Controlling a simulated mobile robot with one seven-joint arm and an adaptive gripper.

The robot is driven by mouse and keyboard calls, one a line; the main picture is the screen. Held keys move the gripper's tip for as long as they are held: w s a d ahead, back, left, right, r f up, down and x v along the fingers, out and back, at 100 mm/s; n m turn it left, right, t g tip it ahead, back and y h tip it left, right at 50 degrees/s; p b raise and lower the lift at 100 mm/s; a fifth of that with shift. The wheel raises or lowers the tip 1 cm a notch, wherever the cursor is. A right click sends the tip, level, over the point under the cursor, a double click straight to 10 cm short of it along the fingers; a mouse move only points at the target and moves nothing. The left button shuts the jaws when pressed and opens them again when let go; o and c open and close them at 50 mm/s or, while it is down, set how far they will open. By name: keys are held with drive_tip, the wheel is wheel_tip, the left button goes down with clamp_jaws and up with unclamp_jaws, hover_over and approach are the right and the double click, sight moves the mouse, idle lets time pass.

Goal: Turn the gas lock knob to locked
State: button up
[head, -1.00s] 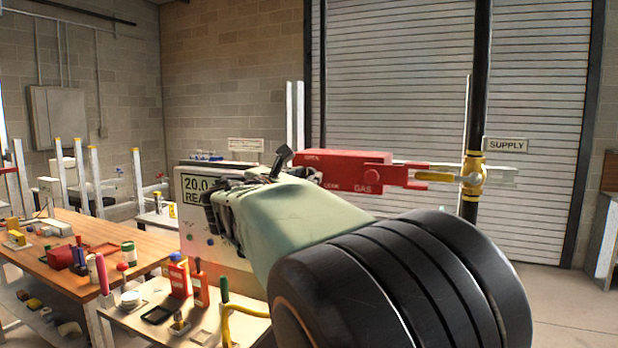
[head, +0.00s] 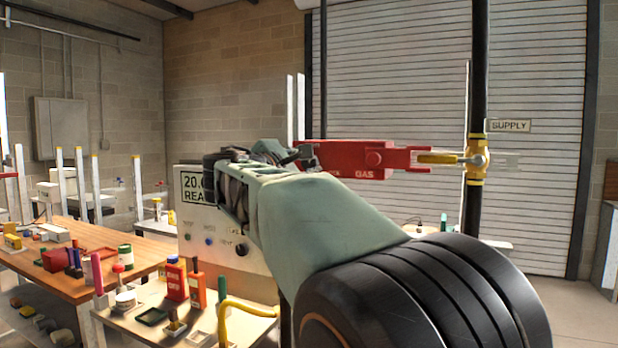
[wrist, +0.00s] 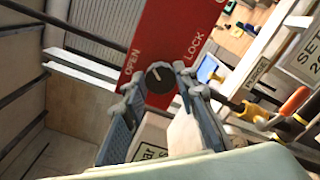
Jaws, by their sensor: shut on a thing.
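The red gas lock box (head: 375,158) shows in the head view, marked GAS. In the wrist view its red face (wrist: 178,20) carries the words OPEN at left and LOCK at right. A round dark knob (wrist: 160,76) sits low between these words. A pale mark on it appears to lie on the OPEN side. My gripper (wrist: 157,82) is shut on the knob, with one fingertip on each side. In the head view my gripper (head: 285,153) is at the left end of the box, and my arm hides the knob.
A yellow handle (head: 437,158) reaches from the box's right end to a brass valve (head: 477,160) on a black pipe (head: 480,60). A panel with a display (head: 196,189) stands behind my arm. A cluttered small table (head: 150,315) and a wooden bench (head: 125,265) are at lower left.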

drive_tip(key=m+b, duration=0.2)
drive_tip(key=m, duration=0.1)
drive_tip(key=m+b, duration=0.1)
drive_tip(key=shift+f+m+b, duration=0.25)
drive_tip(key=shift+m+b, duration=0.05)
drive_tip(key=shift+b, duration=0.05)
drive_tip(key=shift+r+m+b, duration=0.1)
drive_tip(key=shift+m+b, duration=1.2)
drive_tip(key=shift+m, duration=0.7)
drive_tip(key=o, duration=1.2)
drive_tip(key=shift+c, duration=0.2)
drive_tip(key=shift+r, duration=0.1)
drive_tip(key=shift+s, duration=0.1)
drive_tip(key=v, duration=1.2)
drive_tip(key=shift+d, duration=0.1)
